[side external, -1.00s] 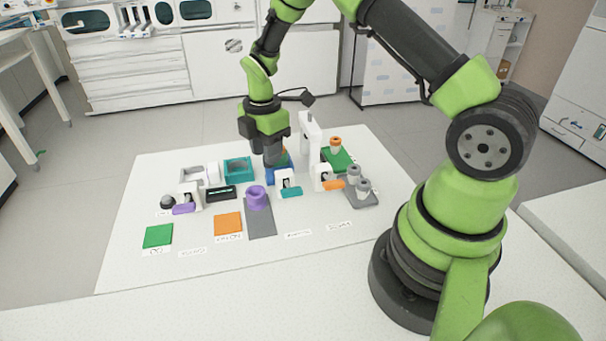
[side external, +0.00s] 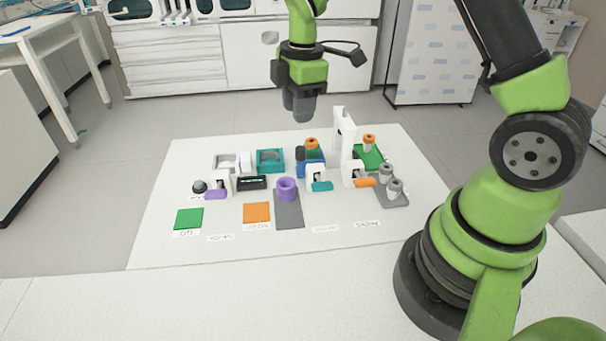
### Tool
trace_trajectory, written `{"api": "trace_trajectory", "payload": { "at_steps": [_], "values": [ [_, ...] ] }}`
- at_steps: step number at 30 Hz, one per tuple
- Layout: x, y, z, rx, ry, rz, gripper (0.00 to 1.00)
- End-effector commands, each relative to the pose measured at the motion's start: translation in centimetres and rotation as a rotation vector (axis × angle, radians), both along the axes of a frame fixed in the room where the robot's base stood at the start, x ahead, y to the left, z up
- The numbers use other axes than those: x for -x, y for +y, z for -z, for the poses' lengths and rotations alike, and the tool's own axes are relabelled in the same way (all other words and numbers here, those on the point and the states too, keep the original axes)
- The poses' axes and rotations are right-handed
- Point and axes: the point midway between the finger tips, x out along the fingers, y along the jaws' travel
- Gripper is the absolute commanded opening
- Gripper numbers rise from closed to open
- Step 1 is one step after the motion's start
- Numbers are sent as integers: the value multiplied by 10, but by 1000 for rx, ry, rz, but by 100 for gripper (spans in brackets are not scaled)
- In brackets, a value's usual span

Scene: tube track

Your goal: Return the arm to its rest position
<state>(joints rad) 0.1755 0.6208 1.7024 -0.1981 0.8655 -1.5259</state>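My gripper (side external: 298,112) hangs in the air above the back of the white work board, clear of everything on it. Its fingers point down and look close together, but the view is too small to tell whether they are apart. I see nothing held below them. Below it, an orange-topped tube (side external: 312,145) stands at the blue holder (side external: 314,157). My arm reaches up and out of the top of the picture.
The white board (side external: 160,225) carries a teal box (side external: 270,160), a purple ring-shaped piece (side external: 287,188), a tall white post (side external: 344,132), a green rack (side external: 369,157) with an orange-topped tube, and a grey tray (side external: 392,200) with grey-topped tubes. The air above the board is free.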

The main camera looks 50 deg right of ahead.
Motion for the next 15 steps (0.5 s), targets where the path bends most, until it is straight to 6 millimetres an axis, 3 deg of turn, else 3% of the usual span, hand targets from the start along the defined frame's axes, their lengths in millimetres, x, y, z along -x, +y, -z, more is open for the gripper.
{"api": "trace_trajectory", "payload": {
  "at_steps": [1, 6, 10, 15],
  "values": [
    [6, 7, -23, -9, -42, 78, 35],
    [42, 30, -86, -90, -159, 407, 35],
    [78, 47, -121, -187, -234, 653, 35],
    [130, 66, -148, -351, -304, 960, 35]
  ]
}}
